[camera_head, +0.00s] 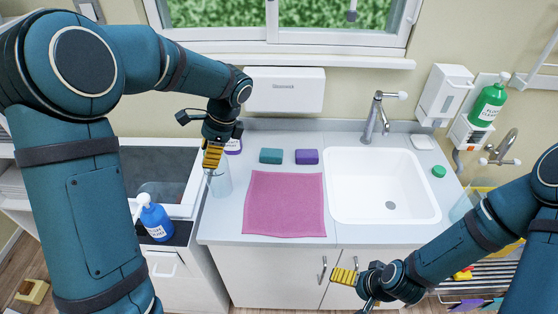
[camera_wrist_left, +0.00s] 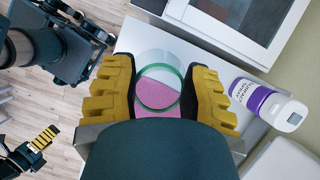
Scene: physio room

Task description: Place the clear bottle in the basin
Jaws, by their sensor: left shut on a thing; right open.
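The clear bottle (camera_head: 223,182) is see-through and hard to make out at the left end of the counter. My left gripper (camera_head: 212,157) is shut on it near its top. In the left wrist view a green ring (camera_wrist_left: 141,100) of the bottle sits between the two yellow fingers, with the pink cloth showing through it. I cannot tell whether its base touches the counter. The white basin (camera_head: 372,182) is empty, sunk into the counter at right, with its drain visible. My right gripper (camera_head: 345,277) is open and empty in front of the cabinet doors.
A pink cloth (camera_head: 285,205) lies between bottle and basin. Behind it are a teal sponge (camera_head: 270,156) and a purple sponge (camera_head: 307,157). A white-and-purple spray bottle (camera_wrist_left: 262,102) stands behind my left gripper. The faucet (camera_head: 374,118) rises behind the basin.

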